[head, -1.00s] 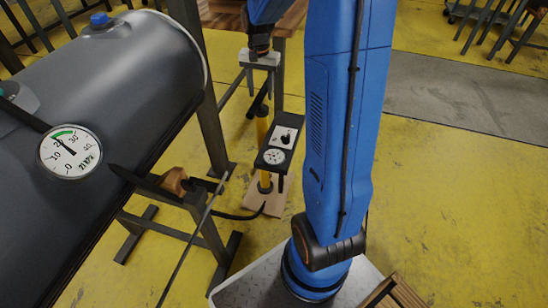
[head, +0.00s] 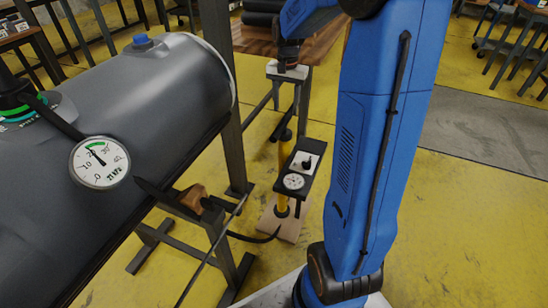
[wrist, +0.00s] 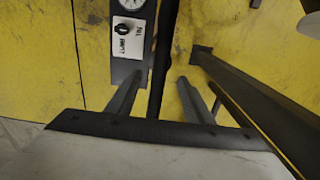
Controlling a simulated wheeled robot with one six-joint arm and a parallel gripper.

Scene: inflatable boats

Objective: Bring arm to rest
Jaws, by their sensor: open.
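My blue arm (head: 378,150) stands upright right of centre in the head view and bends over at the top. My gripper (head: 286,103) hangs below it, pointing down above the pump stand. In the wrist view its two dark fingers (wrist: 162,78) are apart. A dark bar (wrist: 164,50) runs between them in the picture; whether it touches them I cannot tell. The pump (head: 284,150) has a yellow column on a wooden base. Its control panel (head: 305,160) carries a knob (wrist: 123,29) and a small dial, near the left finger in the wrist view.
A large grey inflatable tube (head: 150,100) lies on a dark metal stand at left, with a round pressure gauge (head: 99,162) on it. A hose (head: 252,239) runs from the pump. A wooden table (head: 262,40) stands behind my gripper.

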